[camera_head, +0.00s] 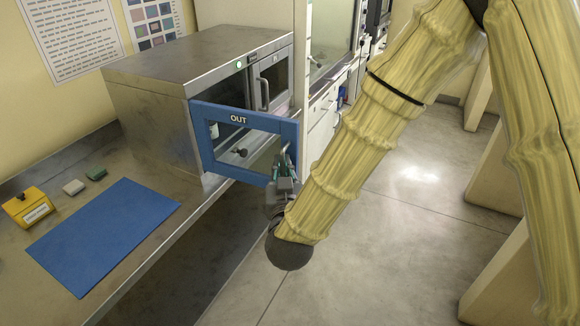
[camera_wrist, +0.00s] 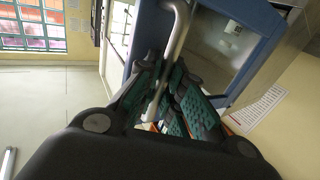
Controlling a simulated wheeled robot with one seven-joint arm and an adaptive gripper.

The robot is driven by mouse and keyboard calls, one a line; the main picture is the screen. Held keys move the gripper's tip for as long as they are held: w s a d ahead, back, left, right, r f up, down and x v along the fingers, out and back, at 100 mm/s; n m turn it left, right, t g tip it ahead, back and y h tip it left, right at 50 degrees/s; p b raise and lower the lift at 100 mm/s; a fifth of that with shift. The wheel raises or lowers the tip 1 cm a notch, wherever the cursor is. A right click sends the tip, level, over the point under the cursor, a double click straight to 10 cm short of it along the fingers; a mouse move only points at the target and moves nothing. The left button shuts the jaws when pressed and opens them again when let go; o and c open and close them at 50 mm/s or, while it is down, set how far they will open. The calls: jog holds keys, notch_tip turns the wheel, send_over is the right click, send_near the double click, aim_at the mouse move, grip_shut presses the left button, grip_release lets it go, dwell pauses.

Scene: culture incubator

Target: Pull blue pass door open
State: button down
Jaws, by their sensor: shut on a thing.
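The blue pass door (camera_head: 240,117) has a blue frame marked OUT and a clear pane. It stands in front of the steel incubator cabinet in the head view. In the wrist view its blue frame (camera_wrist: 262,22) runs along the upper right. A metal bar handle (camera_wrist: 178,40) is fixed at the door's right side. My gripper (camera_head: 283,180) is at that handle. In the wrist view the green-padded fingers of my gripper (camera_wrist: 170,98) are shut around the handle bar.
The steel cabinet (camera_head: 200,65) stands behind the door on a grey bench. A blue mat (camera_head: 104,232), a yellow box (camera_head: 28,207) and two small blocks lie on the bench at left. Open floor (camera_head: 385,240) lies to the right.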

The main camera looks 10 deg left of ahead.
jog(key=shift+s+a+r, duration=0.1)
jog(key=shift+s+a, duration=0.1)
jog(key=shift+s, duration=0.3)
jog(key=c, duration=1.5)
grip_release()
jog(key=shift+d, duration=0.1)
jog(key=v, duration=1.2)
